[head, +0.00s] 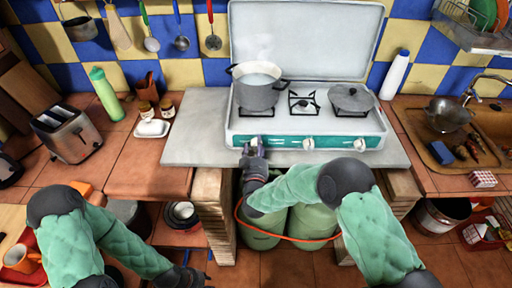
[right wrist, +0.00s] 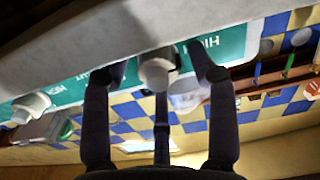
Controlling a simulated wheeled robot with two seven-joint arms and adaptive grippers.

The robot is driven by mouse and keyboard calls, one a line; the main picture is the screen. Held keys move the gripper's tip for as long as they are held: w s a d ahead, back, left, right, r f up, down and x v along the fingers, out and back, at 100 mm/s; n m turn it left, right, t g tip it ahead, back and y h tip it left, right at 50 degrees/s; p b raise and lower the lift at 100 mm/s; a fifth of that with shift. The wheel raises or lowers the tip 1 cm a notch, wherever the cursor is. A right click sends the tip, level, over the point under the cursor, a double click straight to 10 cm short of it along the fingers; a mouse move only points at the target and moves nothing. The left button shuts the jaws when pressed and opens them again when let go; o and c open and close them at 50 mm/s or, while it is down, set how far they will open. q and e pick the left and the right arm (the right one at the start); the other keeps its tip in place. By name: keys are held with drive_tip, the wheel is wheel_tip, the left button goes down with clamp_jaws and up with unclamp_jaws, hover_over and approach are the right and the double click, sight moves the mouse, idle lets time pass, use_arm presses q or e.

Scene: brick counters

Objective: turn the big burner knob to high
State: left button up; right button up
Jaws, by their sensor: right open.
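The stove (head: 340,127) has a teal front panel with three white knobs. My right gripper (head: 253,148) is at the left knob, below the burner with the large grey pot (head: 258,92), and partly hides that knob. In the right wrist view, which is upside down, the white knob (right wrist: 155,72) sits between the spread fingers of my right gripper (right wrist: 158,62). The gripper is open, and contact with the knob cannot be made out. "HIGH" is printed beside the knob. Which way it points is unclear. My left gripper (head: 184,272) is low at the bottom edge; its fingers are unclear.
The middle knob (head: 308,143) and right knob (head: 360,144) are clear of the gripper. A lidded pan (head: 351,99) stands on the right burner. Green gas cylinders (head: 312,222) with an orange hose stand under the counter. A toaster (head: 68,133) is at left.

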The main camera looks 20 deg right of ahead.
drive_tip(key=v, duration=1.2)
drive_tip(key=shift+c, duration=1.4)
drive_tip(key=w+d+m+p, duration=0.1)
drive_tip(key=w, duration=0.2)
drive_tip(key=w+d+m+p, duration=0.1)
drive_tip(key=w+m, duration=0.1)
drive_tip(key=w, duration=0.2)
drive_tip(key=w+d+m+p, duration=0.1)
drive_tip(key=w, duration=0.3)
drive_tip(key=shift+w+d+f+m, duration=0.1)
drive_tip(key=shift+w+d+m, duration=0.1)
drive_tip(key=shift+m, duration=0.1)
